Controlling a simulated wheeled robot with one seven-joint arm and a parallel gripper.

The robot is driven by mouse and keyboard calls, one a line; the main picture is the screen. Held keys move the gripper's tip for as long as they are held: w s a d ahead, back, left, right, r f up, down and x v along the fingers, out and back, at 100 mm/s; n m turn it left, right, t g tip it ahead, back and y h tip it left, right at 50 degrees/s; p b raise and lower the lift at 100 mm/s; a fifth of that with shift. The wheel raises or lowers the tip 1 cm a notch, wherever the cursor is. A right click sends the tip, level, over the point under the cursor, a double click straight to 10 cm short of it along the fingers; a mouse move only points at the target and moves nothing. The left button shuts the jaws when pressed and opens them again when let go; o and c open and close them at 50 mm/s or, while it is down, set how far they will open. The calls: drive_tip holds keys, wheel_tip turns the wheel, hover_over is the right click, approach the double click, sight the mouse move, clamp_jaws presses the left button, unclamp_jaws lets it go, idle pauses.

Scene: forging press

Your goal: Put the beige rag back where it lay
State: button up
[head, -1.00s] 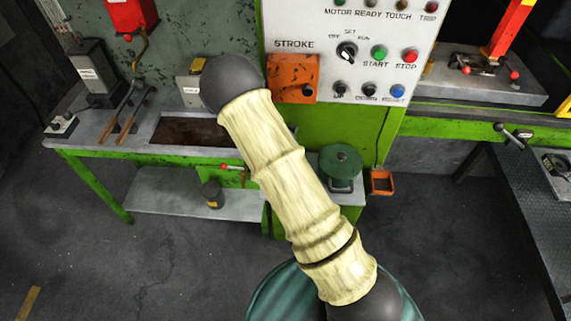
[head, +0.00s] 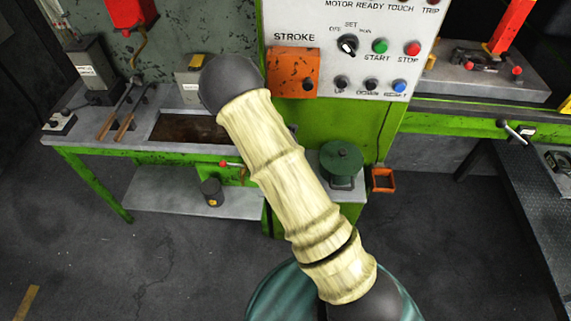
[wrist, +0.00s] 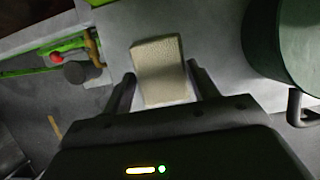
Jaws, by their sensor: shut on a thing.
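In the wrist view the beige rag (wrist: 160,68), a pale rough-textured block shape, sits between the two dark fingers of my gripper (wrist: 162,78). My gripper is shut on it. Behind the rag is a light grey surface, with a green drum-like pot (wrist: 300,45) close to the right. I cannot tell whether the rag touches that surface. In the head view my arm hides the gripper and the rag.
The green pot (head: 341,163) stands on a small grey ledge by the green press. An orange holder (head: 383,179) is right of it. A grey bench (head: 90,138) with tongs and a dark trough is at left. A red-knobbed lever (wrist: 56,57) is near my gripper.

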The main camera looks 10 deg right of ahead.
drive_tip(key=shift+f, duration=0.3)
drive_tip(key=o, duration=1)
drive_tip(key=v, duration=1.2)
drive_tip(key=shift+b, duration=0.4)
drive_tip(key=shift+r, duration=0.1)
